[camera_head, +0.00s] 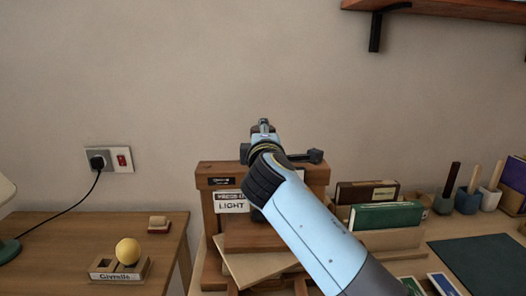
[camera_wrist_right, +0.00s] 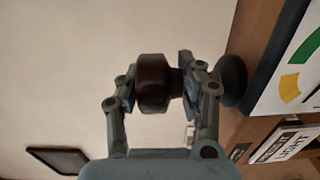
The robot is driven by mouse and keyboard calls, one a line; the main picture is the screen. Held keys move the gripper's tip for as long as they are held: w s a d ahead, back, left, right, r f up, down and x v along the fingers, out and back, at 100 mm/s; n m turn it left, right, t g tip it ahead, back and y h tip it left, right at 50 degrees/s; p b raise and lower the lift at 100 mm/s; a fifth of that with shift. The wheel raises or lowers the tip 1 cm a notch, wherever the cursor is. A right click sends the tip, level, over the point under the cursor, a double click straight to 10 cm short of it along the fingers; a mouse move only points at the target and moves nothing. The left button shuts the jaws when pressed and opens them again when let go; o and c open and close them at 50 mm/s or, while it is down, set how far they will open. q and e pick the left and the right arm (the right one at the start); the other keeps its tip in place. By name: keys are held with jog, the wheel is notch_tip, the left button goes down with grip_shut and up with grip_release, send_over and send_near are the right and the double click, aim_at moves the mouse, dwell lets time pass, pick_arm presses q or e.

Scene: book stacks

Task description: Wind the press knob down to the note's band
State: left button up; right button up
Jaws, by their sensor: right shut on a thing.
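The wooden press (camera_head: 320,174) stands on the table, with my right arm reaching over its top. My right gripper (camera_head: 264,130) is above the beam and hides part of it. In the right wrist view the gripper (camera_wrist_right: 157,96) is shut on the dark round press knob (camera_wrist_right: 153,80), one finger on each side. The note (camera_head: 231,202), reading LIGHT on its lower line, is on the press's front; it also shows in the right wrist view (camera_wrist_right: 285,146). A white panel (camera_wrist_right: 278,98) with green and yellow bands shows there too. I see no pointer on it. My left gripper is not in view.
Books (camera_head: 385,215) stand in a wooden holder right of the press. Several handled tools in pots (camera_head: 467,200) and a dark mat (camera_head: 485,262) are farther right. A yellow ball (camera_head: 128,251) sits on a small block on the left table. A shelf (camera_head: 440,8) hangs above right.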

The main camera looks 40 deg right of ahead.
jog(key=shift+w+r+m+g+h+b, duration=0.15)
jog(key=shift+r+m+g+h+b, duration=0.15)
jog(key=shift+r+m+h+b, duration=0.4)
jog(key=shift+h, duration=0.3)
jog(key=shift+r, duration=0.1)
jog(key=o, duration=0.9)
jog(key=shift+o, duration=0.4)
jog(key=shift+f+g, duration=0.25)
jog(key=shift+g, duration=0.05)
